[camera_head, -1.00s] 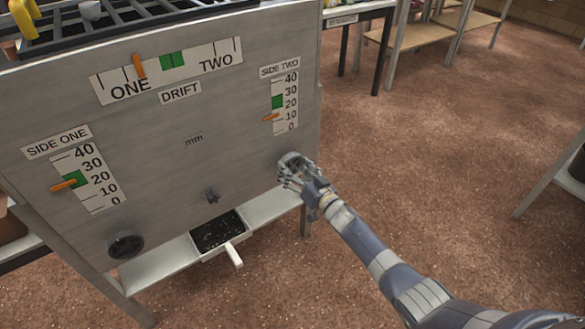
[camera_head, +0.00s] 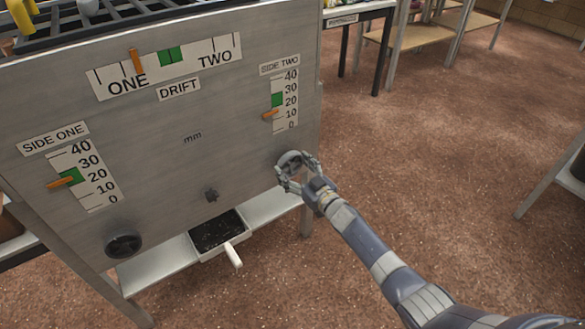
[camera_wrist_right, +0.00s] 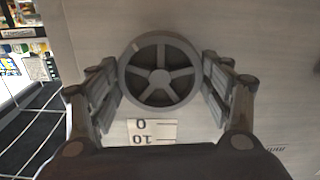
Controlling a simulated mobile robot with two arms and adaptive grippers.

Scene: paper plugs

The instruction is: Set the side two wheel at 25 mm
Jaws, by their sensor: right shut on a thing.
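The side two wheel (camera_wrist_right: 158,76) is a grey spoked handwheel on the panel's lower right; the head view shows it small (camera_head: 290,163). My right gripper (camera_head: 284,172) is shut on it, with fingers on both sides of the rim in the wrist view (camera_wrist_right: 160,88). The side two scale (camera_head: 289,116) has an orange pointer (camera_head: 270,115) a little above 10, below the green block (camera_head: 277,100), which lies a bit above 20. In the wrist view the scale's low end (camera_wrist_right: 152,132) appears upside down. My left gripper is not in view.
The side one scale (camera_head: 100,190) has its orange pointer (camera_head: 60,182) by its green block. The drift pointer (camera_head: 137,60) stands left of its green block (camera_head: 170,55). Another handwheel (camera_head: 124,244) is at lower left. A tray (camera_head: 218,232) with dark contents sits below the panel.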

